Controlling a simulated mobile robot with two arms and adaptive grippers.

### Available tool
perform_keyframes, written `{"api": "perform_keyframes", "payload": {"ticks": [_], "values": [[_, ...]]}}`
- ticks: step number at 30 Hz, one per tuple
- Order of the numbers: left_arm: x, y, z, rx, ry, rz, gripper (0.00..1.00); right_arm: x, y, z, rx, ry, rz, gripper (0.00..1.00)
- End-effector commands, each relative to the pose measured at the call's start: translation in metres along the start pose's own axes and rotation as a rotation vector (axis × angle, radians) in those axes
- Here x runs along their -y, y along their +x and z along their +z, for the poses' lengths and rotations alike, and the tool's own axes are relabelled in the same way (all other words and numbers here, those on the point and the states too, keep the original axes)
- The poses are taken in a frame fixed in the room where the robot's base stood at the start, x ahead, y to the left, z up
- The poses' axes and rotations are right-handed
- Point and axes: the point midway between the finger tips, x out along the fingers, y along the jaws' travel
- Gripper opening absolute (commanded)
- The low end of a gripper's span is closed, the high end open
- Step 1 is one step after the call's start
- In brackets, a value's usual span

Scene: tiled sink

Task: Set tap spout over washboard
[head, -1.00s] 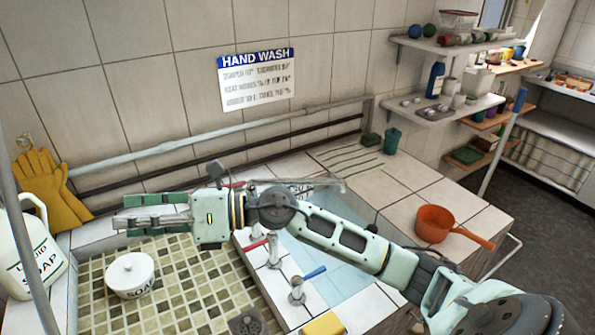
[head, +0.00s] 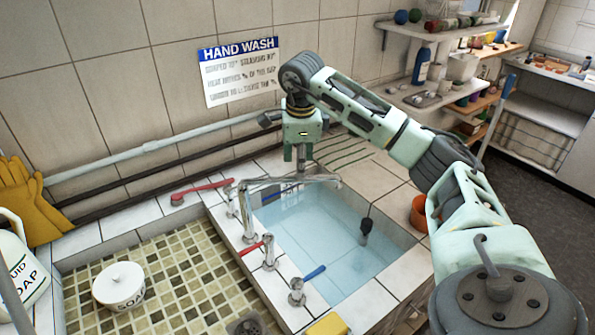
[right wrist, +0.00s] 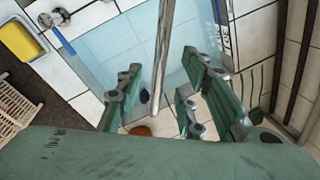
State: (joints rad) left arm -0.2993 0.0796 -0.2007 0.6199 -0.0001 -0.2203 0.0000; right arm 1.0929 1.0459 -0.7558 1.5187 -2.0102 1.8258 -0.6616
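The metal tap spout (head: 295,180) stretches right from its post, with its outer end over the water-filled basin (head: 330,245). My right gripper (head: 301,162) points down at the spout, partly hidden in the head view. In the right wrist view, the open right gripper (right wrist: 163,92) has fingers on both sides of the spout (right wrist: 163,45); I cannot tell whether they touch it. No part is clearly identifiable as the washboard; a mosaic-tiled basin (head: 190,275) lies left of the taps, and a green-grooved surface (head: 345,150) lies behind the water. My left gripper is not in view.
A red tap lever (head: 203,190) and a blue lever (head: 314,272) stand near the spout. A white soap pot (head: 120,286) sits in the mosaic basin. A dark plug (head: 366,226) hangs over the water. A wall pipe (head: 150,146) runs behind.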

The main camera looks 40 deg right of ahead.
Motion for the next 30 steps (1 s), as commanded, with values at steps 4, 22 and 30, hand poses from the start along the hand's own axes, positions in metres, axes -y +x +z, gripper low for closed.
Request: {"api": "perform_keyframes", "payload": {"ticks": [4,22,30], "values": [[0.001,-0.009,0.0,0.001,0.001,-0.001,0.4,-0.001,0.024,0.0,-0.001,-0.001,0.004,0.35],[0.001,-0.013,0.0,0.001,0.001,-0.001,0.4,-0.001,0.049,0.001,0.004,-0.001,0.0,0.28],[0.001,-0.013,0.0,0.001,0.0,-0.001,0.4,-0.001,0.049,0.001,0.004,-0.001,0.0,0.04]]}}
